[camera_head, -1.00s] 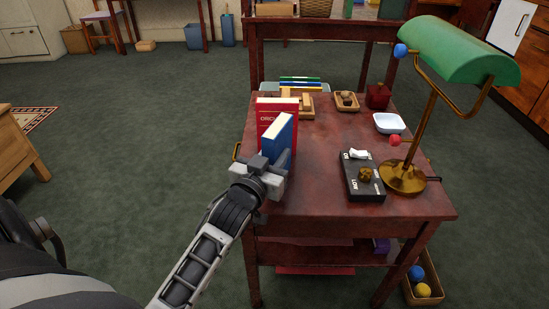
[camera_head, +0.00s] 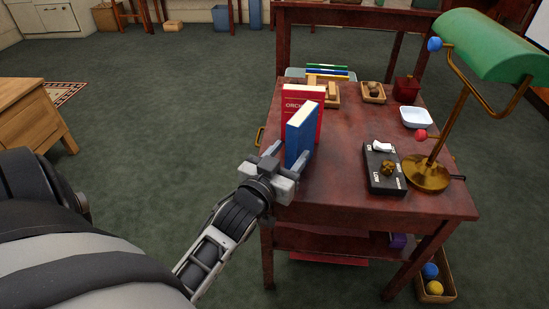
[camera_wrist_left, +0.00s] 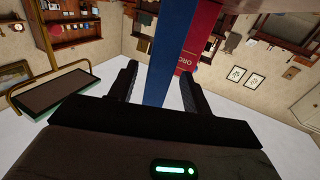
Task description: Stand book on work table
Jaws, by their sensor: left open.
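A blue book (camera_head: 299,137) stands upright on the dark red work table (camera_head: 345,165), near its left edge. A red book (camera_head: 305,99) with pale lettering stands upright just behind it. My left gripper (camera_head: 277,163) is open at the near left side of the blue book, at the table's edge. In the left wrist view the blue book (camera_wrist_left: 164,60) rises ahead of the gap between the open fingers (camera_wrist_left: 158,84), with the red book (camera_wrist_left: 195,40) beside it. Whether a finger touches the blue book is unclear. My right gripper is not in view.
A brass lamp (camera_head: 427,175) with a green shade and a black box (camera_head: 384,169) stand on the right of the table. A white dish (camera_head: 416,118), a red bottle (camera_head: 406,89) and small trays (camera_head: 373,92) are farther back. The table's middle is clear.

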